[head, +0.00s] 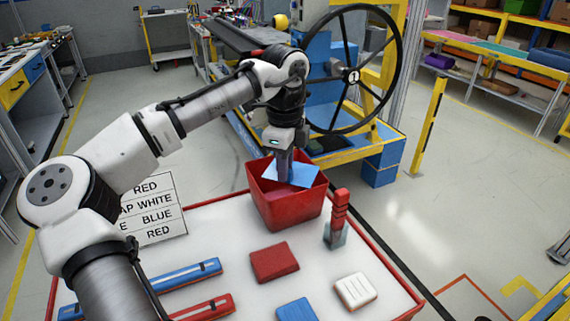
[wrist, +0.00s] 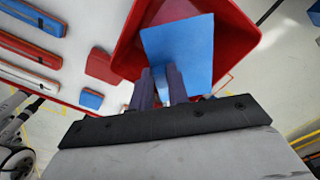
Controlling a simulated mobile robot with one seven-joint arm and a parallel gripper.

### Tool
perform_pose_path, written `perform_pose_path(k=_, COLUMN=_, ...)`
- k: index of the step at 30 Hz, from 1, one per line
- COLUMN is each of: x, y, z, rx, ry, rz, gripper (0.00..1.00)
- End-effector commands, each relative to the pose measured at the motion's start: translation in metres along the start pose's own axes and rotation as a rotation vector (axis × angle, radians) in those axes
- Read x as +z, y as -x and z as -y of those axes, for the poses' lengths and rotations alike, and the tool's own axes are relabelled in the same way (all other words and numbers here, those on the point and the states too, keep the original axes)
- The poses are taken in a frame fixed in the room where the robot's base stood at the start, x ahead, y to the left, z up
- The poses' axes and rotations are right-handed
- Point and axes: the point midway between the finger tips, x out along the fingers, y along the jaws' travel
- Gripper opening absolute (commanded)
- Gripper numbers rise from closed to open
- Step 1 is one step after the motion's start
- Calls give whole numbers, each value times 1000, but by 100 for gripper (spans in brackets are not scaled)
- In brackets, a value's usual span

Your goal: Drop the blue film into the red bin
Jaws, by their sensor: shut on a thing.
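The red bin (head: 287,205) stands at the back of the white table, and its open mouth faces up. My gripper (head: 285,178) points down at the bin's mouth and is shut on the blue film (head: 303,174), a flat light-blue sheet. In the head view the film shows at the height of the bin's rim, on both sides of the fingers. In the wrist view the film (wrist: 180,52) lies across the opening of the red bin (wrist: 238,30). The fingers (wrist: 170,85) hold its near edge. The contact between film and bin is not clear.
On the white table (head: 225,255) lie a red block (head: 274,262), a white block (head: 355,290), a blue block (head: 296,310) and long blue and red bars. A red upright tool (head: 338,215) stands right of the bin. A lettered sign (head: 152,210) stands left. A large black wheel (head: 352,75) is behind.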

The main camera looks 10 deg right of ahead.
Motion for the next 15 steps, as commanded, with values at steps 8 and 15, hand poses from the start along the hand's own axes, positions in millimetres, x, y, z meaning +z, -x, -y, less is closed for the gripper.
perform_pose_path(k=8, x=0, y=1, z=0, rx=0, ry=0, rz=0, gripper=42)
perform_pose_path(k=15, x=0, y=1, z=0, rx=0, ry=0, rz=0, gripper=42)
